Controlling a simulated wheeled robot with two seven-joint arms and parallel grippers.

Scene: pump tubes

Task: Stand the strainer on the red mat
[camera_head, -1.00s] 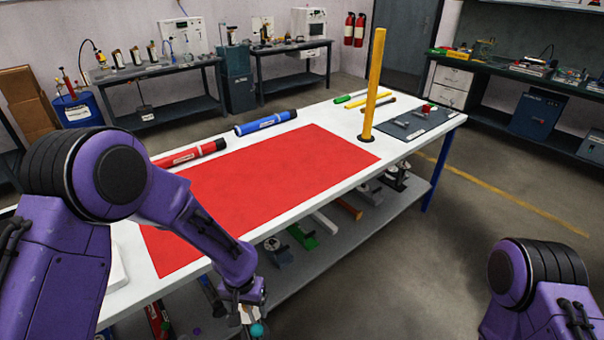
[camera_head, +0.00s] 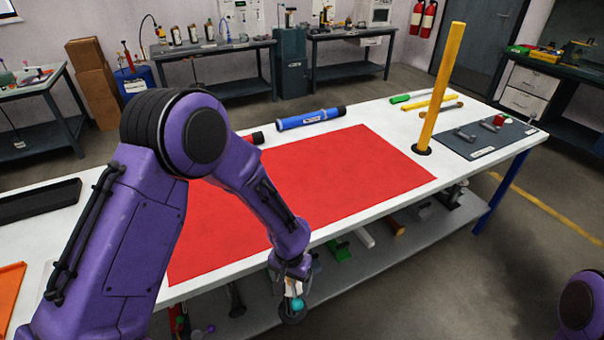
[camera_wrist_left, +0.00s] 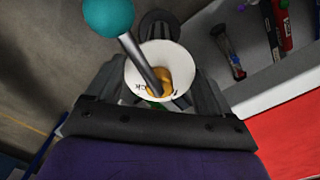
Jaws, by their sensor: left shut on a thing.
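My left gripper (camera_head: 292,281) is shut on the strainer (camera_wrist_left: 158,58), which I take to be the white, cup-like piece with a metal rod and a teal ball on the rod's end. In the head view the strainer (camera_head: 298,303) shows small, with the teal ball low and a dark round part below. It hangs off the table's front edge, above the lower shelf, apart from the mat. The red mat (camera_head: 340,180) lies flat on the white table, bare, partly hidden by my left arm. My right gripper is out of view.
A blue tube (camera_head: 311,119) and a partly hidden red tube (camera_head: 253,138) lie behind the mat. A yellow post (camera_head: 440,90) stands at its far right corner, beside a dark grey board (camera_head: 478,146). A black tray (camera_head: 40,201) and an orange tray (camera_head: 10,290) are at left.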

